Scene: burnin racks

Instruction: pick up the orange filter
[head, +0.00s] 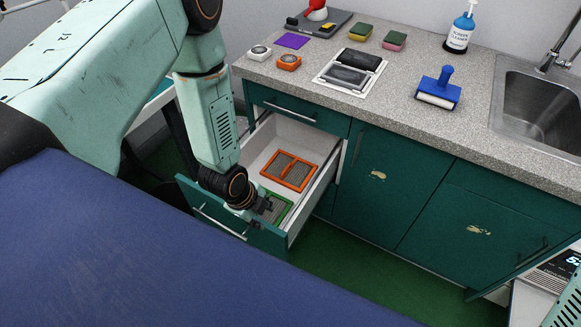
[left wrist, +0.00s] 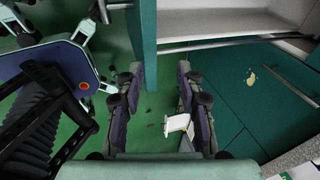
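The orange filter (head: 289,171) is a flat rectangular frame with a grey mesh. In the head view it lies in the open drawer (head: 321,192), toward its back. A green filter (head: 280,209) lies in the front of the drawer, partly hidden by my left gripper (head: 264,208). My left gripper is at the drawer's front edge, nearer than the orange filter and apart from it. In the left wrist view its two fingers (left wrist: 157,85) stand apart with a gap between them. The orange filter does not show there. My right gripper is not in view.
A sink (head: 543,110) is at the right. Green floor (head: 345,255) is clear before the cabinets.

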